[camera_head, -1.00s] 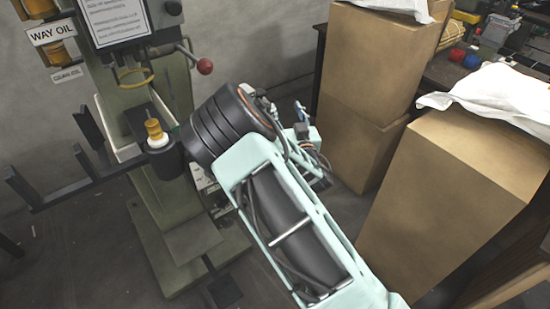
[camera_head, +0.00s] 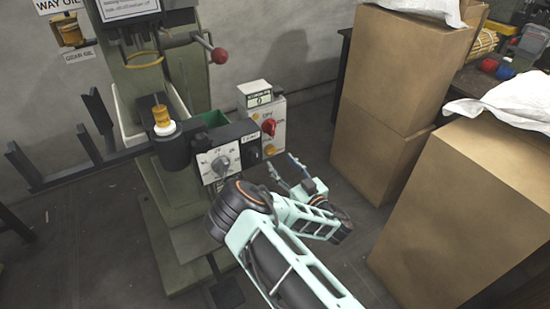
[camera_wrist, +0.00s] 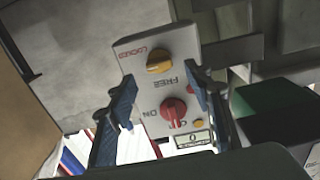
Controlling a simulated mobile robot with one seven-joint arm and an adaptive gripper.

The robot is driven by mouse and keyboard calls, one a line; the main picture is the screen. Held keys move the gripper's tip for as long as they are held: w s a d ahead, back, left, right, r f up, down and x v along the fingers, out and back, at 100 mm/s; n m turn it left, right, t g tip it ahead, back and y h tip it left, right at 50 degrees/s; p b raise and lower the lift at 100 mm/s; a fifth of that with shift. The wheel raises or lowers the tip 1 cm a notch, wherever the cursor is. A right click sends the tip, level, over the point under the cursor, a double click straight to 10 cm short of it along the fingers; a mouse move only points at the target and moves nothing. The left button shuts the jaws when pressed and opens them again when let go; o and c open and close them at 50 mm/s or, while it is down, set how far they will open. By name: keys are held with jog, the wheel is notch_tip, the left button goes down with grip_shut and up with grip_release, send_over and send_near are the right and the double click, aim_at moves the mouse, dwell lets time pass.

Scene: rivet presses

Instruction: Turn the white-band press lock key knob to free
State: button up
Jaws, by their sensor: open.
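A light grey control box (camera_head: 272,125) stands on the right side of the green press (camera_head: 160,110). The box carries a red knob (camera_head: 268,127) and a yellow knob (camera_head: 268,150). In the wrist view the yellow knob (camera_wrist: 159,63) lies near the words LOCKED and FREE; I cannot tell which it points to. The red knob (camera_wrist: 173,108) lies by the ON marking. My gripper (camera_wrist: 158,78) is open, its blue fingers either side of the box in the picture, apparently holding nothing. In the head view my gripper (camera_head: 287,168) is just below and right of the box.
An amber piece with a white band (camera_head: 164,128) stands on the press. A lever with a red ball (camera_head: 219,55) sticks out above. Tall cardboard boxes (camera_head: 390,100) stand at right. Bare floor lies between.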

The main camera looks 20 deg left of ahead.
aim_at(273, 154)
jog(key=b+x, duration=0.1)
jog(key=x, duration=0.4)
jog(key=shift+w+a, duration=0.15)
jog(key=c, duration=1.1)
jog(key=shift+c, duration=0.2)
